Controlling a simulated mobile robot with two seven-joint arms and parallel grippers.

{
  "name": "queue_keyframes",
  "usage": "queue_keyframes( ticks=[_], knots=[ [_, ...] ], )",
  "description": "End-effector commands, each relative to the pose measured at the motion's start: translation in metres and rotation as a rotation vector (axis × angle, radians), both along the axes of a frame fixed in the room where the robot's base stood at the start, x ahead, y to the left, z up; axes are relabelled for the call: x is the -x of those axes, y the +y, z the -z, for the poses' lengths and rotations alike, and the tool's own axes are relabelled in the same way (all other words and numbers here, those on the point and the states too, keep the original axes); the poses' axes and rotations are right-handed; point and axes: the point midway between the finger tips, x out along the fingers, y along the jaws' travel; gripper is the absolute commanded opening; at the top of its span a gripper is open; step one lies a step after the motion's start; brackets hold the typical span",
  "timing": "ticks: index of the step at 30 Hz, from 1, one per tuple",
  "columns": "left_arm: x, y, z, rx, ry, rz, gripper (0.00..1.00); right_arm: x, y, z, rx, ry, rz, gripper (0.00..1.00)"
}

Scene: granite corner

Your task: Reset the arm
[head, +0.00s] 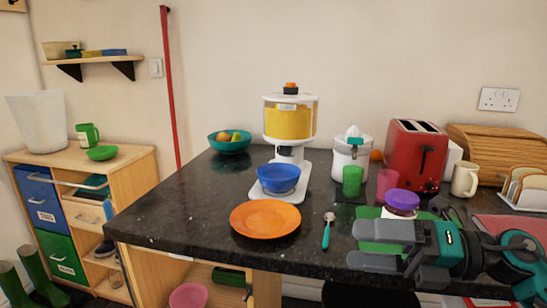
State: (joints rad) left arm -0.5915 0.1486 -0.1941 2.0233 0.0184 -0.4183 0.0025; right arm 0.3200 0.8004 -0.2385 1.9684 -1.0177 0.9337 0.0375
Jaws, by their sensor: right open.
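My right gripper (360,246) is at the lower right of the head view, over the front edge of the dark counter (180,215). Its fingers point left and are apart, with nothing between them. A green board or mat lies behind and under the fingers, beside a jar with a purple lid (402,201). A spoon with a teal handle (327,232) lies just left of the fingertips. My right arm comes in from the right edge. My left gripper is not in view.
An orange plate (265,220) and a blue bowl (279,178) under a yellow-filled dispenser (289,120) are left of the gripper. A red toaster (416,155), mug (465,180) and toast rack (524,188) stand behind my arm. The counter's left part is mostly clear.

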Motion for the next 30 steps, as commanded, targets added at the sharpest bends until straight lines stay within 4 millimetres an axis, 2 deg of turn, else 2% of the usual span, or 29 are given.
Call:
queue_keyframes(
  ticks=[2,5,8,10,13,15,19,21,24,30],
  knots=[
    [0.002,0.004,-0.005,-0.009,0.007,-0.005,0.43,-0.004,0.008,0.001,-0.251,0.162,0.083,1.00],
    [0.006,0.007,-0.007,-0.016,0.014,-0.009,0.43,-0.016,0.001,0.017,-0.535,0.385,0.235,1.00],
    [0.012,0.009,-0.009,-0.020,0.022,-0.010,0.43,-0.024,-0.015,0.055,-0.783,0.640,0.427,1.00],
    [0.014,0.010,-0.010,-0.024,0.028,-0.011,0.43,-0.022,-0.028,0.094,-0.931,0.835,0.582,1.00],
    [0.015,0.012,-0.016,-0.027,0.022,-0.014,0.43,-0.001,-0.042,0.163,-1.104,1.131,0.820,1.00],
    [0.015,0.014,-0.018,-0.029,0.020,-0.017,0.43,0.022,-0.046,0.207,-1.182,1.313,0.966,1.00],
    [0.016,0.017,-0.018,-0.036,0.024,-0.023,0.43,0.070,-0.044,0.267,-1.261,1.576,1.173,1.00],
    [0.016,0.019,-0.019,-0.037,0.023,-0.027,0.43,0.091,-0.041,0.286,-1.282,1.673,1.247,1.00],
    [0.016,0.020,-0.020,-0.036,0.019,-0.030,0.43,0.110,-0.037,0.302,-1.294,1.758,1.309,1.00],
    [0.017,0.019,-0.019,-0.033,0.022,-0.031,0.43,0.118,-0.035,0.309,-1.299,1.795,1.336,1.00]
  ],
)
